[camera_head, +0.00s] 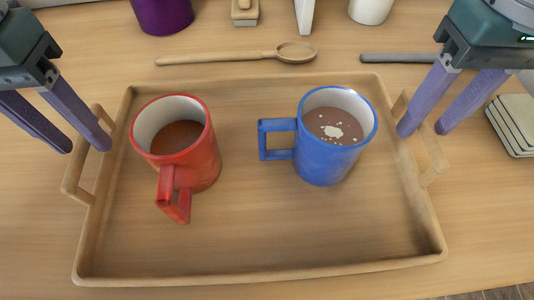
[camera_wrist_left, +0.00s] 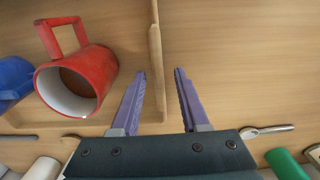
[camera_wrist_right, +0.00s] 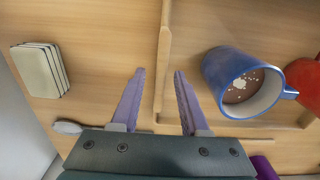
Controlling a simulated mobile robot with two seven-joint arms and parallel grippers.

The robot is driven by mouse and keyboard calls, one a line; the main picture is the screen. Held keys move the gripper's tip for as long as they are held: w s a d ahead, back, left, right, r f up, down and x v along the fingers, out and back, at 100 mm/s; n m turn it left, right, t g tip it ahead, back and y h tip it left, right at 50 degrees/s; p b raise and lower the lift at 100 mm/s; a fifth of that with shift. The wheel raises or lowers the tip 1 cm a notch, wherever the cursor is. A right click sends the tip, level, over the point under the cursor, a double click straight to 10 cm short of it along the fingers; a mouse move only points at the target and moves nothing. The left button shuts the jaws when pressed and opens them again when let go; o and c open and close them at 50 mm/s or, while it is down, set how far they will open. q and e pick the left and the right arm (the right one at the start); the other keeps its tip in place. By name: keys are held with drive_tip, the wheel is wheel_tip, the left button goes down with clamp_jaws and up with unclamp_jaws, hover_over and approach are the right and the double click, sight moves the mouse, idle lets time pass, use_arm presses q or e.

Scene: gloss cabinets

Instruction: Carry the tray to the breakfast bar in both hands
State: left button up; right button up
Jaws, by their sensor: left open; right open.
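The wooden tray (camera_head: 265,262) lies flat on the counter and carries a red mug (camera_head: 190,160) with brown liquid and a blue mug (camera_head: 325,155) with a brown drink and pale topping. Its left handle (camera_head: 75,180) and right handle (camera_head: 432,158) stick out at the sides. My left gripper (camera_head: 88,150) is open above the left handle; in the left wrist view its fingers (camera_wrist_left: 157,75) lie on either side of the handle's line. My right gripper (camera_head: 420,134) is open by the right handle; in the right wrist view its fingers (camera_wrist_right: 158,75) likewise straddle the handle's line. Neither holds anything.
Behind the tray lie a wooden spoon (camera_head: 225,57), a grey utensil (camera_head: 400,58), a purple container (camera_head: 162,12), a brush-like item (camera_head: 245,12) and a white cup (camera_head: 370,10). Stacked coasters (camera_head: 514,122) sit at right. The counter edge shows at bottom right.

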sight(102, 162)
use_arm(q)
drive_tip(key=shift+f, duration=2.25)
use_arm(e)
drive_tip(key=shift+f, duration=2.25)
use_arm(q)
clamp_jaws()
use_arm(e)
clamp_jaws()
use_arm(q)
drive_tip(key=shift+a, duration=0.2)
use_arm(e)
drive_tip(key=shift+d, duration=0.2)
use_arm(q)
drive_tip(key=shift+r, duration=0.15)
use_arm(e)
drive_tip(key=shift+r, duration=0.15)
